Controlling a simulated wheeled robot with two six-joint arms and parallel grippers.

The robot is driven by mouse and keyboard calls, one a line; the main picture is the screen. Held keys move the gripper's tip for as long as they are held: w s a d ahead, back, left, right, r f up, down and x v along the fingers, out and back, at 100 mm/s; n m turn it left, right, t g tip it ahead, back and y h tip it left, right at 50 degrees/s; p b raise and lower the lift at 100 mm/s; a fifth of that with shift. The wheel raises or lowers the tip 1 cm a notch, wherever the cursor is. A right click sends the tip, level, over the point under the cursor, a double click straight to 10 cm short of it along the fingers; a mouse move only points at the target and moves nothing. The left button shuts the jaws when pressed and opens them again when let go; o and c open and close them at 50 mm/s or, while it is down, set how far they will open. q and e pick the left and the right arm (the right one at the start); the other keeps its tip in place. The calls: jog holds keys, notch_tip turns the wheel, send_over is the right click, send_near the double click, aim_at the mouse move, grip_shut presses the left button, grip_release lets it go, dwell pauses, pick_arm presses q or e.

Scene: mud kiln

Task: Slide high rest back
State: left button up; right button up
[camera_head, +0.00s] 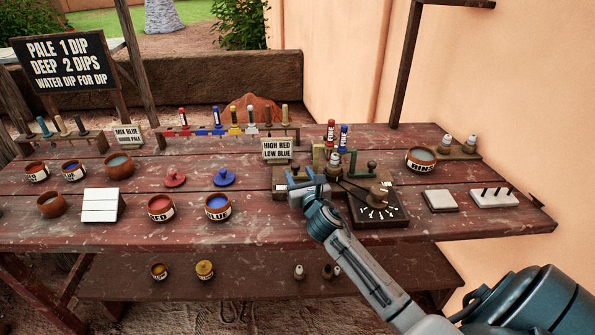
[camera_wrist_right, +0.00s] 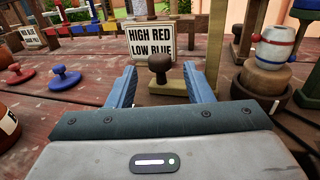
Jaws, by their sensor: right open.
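The workpiece stand has a yellowish upright (camera_head: 318,158) and a green upright (camera_head: 350,162). A dark round knob on a short stem (camera_wrist_right: 159,67) stands in front of the sign "HIGH RED LOW BLUE" (camera_wrist_right: 151,42). My right gripper (camera_head: 303,178) is at the left end of the stand. In the right wrist view its blue fingers (camera_wrist_right: 160,86) are open, one on each side of the knob, with gaps visible. Whether the knob belongs to the high rest I cannot tell. My left gripper is not in view.
A banded white pot (camera_wrist_right: 273,47) sits on a dark round base to the right of the fingers. Red (camera_head: 174,178) and blue lids (camera_head: 224,177) lie to the left. A dark board (camera_head: 378,211) and a bowl (camera_head: 421,158) stand to the right.

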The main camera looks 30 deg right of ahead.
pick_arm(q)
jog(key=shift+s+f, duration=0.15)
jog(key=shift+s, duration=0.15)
pick_arm(e)
jog(key=shift+x, duration=0.95)
jog(key=shift+r, duration=0.1)
jog(key=shift+c, duration=0.3)
grip_shut()
jog(key=shift+w+a, duration=0.1)
jog(key=shift+a, duration=0.05)
jog(key=shift+w+a+p, duration=0.3)
jog(key=shift+a, duration=0.25)
jog(key=shift+w+a+p, duration=0.3)
jog(key=shift+a, duration=0.2)
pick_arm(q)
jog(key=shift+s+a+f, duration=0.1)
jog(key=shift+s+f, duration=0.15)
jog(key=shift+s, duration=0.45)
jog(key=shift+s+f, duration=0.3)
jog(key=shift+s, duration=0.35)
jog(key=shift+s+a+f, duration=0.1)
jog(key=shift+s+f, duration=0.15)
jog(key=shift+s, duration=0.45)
pick_arm(e)
jog(key=shift+w+a, duration=0.35)
jog(key=shift+a, duration=0.25)
